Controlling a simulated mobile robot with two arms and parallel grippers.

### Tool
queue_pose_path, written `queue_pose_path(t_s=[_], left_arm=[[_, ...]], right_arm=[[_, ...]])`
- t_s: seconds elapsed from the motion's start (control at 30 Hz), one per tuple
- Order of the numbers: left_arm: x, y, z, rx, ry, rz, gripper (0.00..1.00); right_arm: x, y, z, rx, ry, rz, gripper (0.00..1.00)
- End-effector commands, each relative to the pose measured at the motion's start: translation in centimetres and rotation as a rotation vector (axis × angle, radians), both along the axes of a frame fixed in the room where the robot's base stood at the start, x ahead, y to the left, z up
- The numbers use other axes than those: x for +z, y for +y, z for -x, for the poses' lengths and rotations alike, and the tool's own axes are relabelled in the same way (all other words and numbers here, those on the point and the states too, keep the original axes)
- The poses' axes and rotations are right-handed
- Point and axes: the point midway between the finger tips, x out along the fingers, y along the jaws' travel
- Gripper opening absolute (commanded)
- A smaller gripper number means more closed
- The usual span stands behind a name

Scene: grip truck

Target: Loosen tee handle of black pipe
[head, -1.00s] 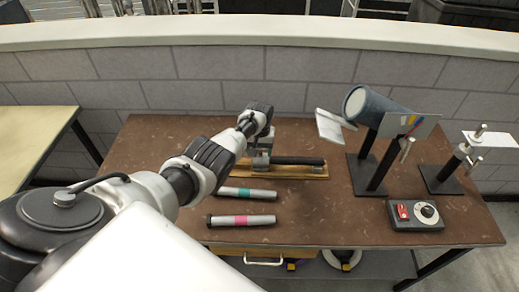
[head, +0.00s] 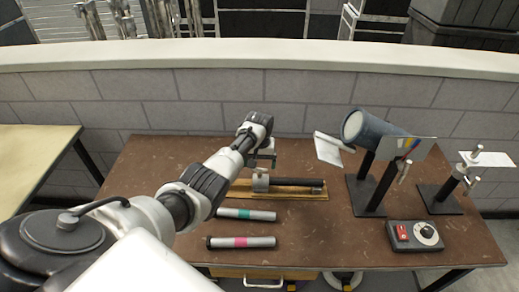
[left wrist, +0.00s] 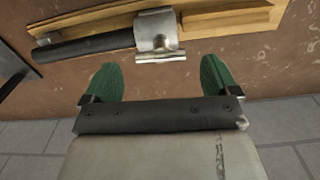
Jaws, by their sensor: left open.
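The black pipe (head: 298,182) lies on a wooden board on the brown table. A grey metal clamp (head: 260,182) sits around its left end in the head view. In the left wrist view the pipe (left wrist: 88,46) runs left from the clamp (left wrist: 156,28). The clamp's metal tee handle (left wrist: 160,58) shows as a short crossbar facing my fingers. My left gripper (head: 263,158) is above and behind the clamp in the head view. Its green fingers (left wrist: 158,80) are open and empty, spread to both sides of the handle's line, apart from it. My right gripper is not in view.
Two grey tubes, one with a green band (head: 246,214) and one with a pink band (head: 241,242), lie in front of the board. A blue cylinder on a stand (head: 372,130), another stand (head: 448,192) and a switch box (head: 414,235) occupy the right. A brick wall stands behind.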

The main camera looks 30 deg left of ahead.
Motion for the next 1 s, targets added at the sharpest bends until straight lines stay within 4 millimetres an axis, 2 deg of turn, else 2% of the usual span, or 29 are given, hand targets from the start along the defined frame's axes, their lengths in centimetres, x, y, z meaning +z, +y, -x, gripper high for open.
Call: queue_pose_path(t_s=[0.03,0.2,0.4,1.0], left_arm=[[1.0,0.0,0.0,-0.001,-0.003,-0.001,0.89],[3.7,0.0,0.0,0.001,-0.002,0.0,0.89],[5.7,0.0,0.0,0.0,-0.001,0.0,0.89],[6.0,-0.1,0.1,0.0,0.001,0.0,0.89]], right_arm=[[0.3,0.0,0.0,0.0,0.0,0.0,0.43],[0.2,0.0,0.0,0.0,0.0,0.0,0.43],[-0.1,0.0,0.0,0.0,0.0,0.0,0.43],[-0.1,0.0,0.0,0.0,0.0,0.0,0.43]])
